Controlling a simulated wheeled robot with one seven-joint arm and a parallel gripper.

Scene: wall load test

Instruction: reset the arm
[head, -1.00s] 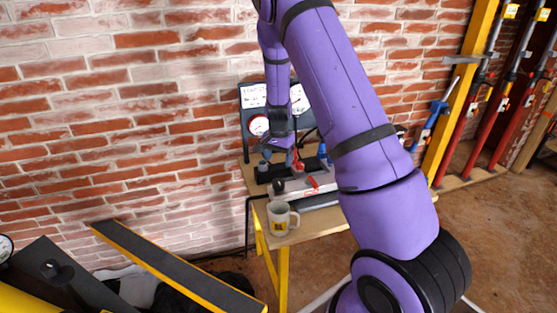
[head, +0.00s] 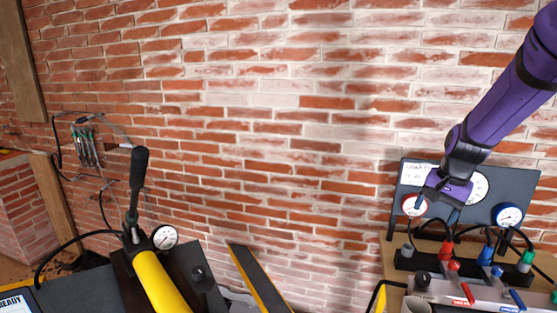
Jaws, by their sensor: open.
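My purple arm (head: 505,95) reaches in from the upper right in the head view and slopes down to the left. My gripper (head: 437,207) is at its lower end, open and pointing down, with nothing seen between its fingers. It is in front of the dark gauge board (head: 525,187) and hides part of it. The valve block (head: 455,288), with red, blue and green fittings and levers, stands below the gripper, apart from it.
The wooden bench (head: 393,265) bears the gauge board and valve block. A yellow hand pump (head: 160,280) with a black handle and gauge (head: 165,237) stands at left. The brick wall (head: 290,130) is behind, and the space before its middle is open.

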